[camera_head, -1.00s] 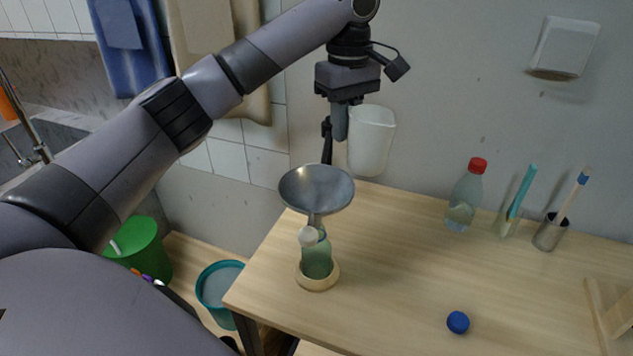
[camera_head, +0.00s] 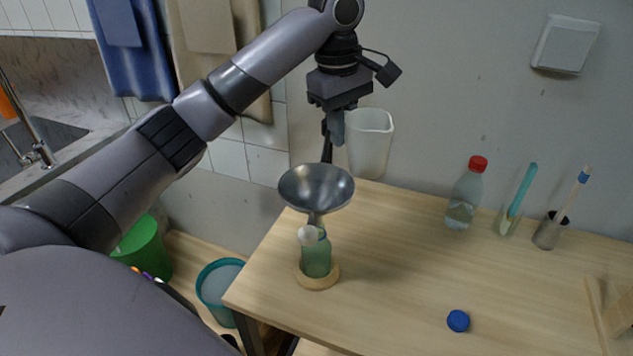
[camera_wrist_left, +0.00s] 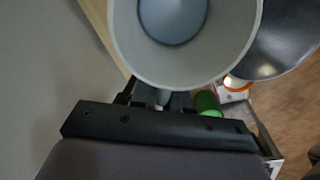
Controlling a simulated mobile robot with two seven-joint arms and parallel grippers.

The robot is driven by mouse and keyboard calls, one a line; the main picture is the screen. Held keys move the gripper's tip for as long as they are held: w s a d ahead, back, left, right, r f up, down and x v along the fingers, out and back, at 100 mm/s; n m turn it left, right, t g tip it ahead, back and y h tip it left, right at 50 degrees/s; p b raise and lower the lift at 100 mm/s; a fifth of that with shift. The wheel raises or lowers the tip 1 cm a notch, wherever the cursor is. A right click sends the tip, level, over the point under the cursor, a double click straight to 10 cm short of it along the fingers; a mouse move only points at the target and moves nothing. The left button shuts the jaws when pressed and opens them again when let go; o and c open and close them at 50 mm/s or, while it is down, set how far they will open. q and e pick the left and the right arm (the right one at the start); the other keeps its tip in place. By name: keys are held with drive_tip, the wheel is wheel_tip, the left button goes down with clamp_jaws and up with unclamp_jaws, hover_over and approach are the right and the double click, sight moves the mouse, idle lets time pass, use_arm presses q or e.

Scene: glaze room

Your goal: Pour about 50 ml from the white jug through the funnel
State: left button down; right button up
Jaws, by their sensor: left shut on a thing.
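My left gripper (camera_head: 335,125) is shut on the white jug (camera_head: 370,145) and holds it in the air, close to upright, above the table's back edge. The jug is right of and slightly higher than the metal funnel (camera_head: 316,188). The funnel sits in the neck of a green bottle (camera_head: 316,260), which stands in a wooden ring (camera_head: 334,279). In the left wrist view I look into the jug (camera_wrist_left: 188,70), with a grey-blue surface, perhaps liquid, inside. The funnel (camera_wrist_left: 283,45) shows at the right there. No stream is visible. My right gripper is out of view.
A clear bottle with a red cap (camera_head: 465,195), a glass with a teal stick (camera_head: 508,222) and a cup with a brush (camera_head: 547,233) stand along the back. A small blue round thing (camera_head: 458,320) lies in front. A wooden stand (camera_head: 603,318) is at right. The middle table is clear.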

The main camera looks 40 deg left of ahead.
use_arm(q)
drive_tip(key=s+r+t+h, duration=0.1)
drive_tip(key=t, duration=0.2)
drive_tip(key=s+a+r+t+h, duration=0.1)
drive_tip(key=t, duration=0.2)
drive_tip(key=s+r+t, duration=0.1)
drive_tip(key=s+t, duration=0.1)
drive_tip(key=t, duration=0.1)
drive_tip(key=shift+s+a+h, duration=0.1)
drive_tip(key=shift+a+h, duration=0.1)
drive_tip(key=shift+h, duration=0.2)
drive_tip(key=shift+f+t+b, duration=0.35)
drive_tip(key=shift+t+b, duration=0.05)
drive_tip(key=shift+b, duration=0.55)
drive_tip(key=t+b, duration=0.1)
drive_tip(key=b, duration=0.2)
drive_tip(key=shift+f+h, duration=0.1)
drive_tip(key=shift+h, duration=0.3)
drive_tip(key=shift+b, duration=0.45)
drive_tip(key=t+b, duration=0.1)
drive_tip(key=b, duration=0.3)
drive_tip(key=shift+f, duration=0.3)
drive_tip(key=shift+s+f+t+b, duration=0.1)
drive_tip(key=shift+t+b, duration=0.2)
drive_tip(key=shift+b, duration=0.55)
drive_tip(key=shift+s+r+h, duration=0.1)
drive_tip(key=shift+r+h, duration=0.2)
drive_tip(key=shift+r, duration=0.1)
drive_tip(key=shift+t, duration=0.3)
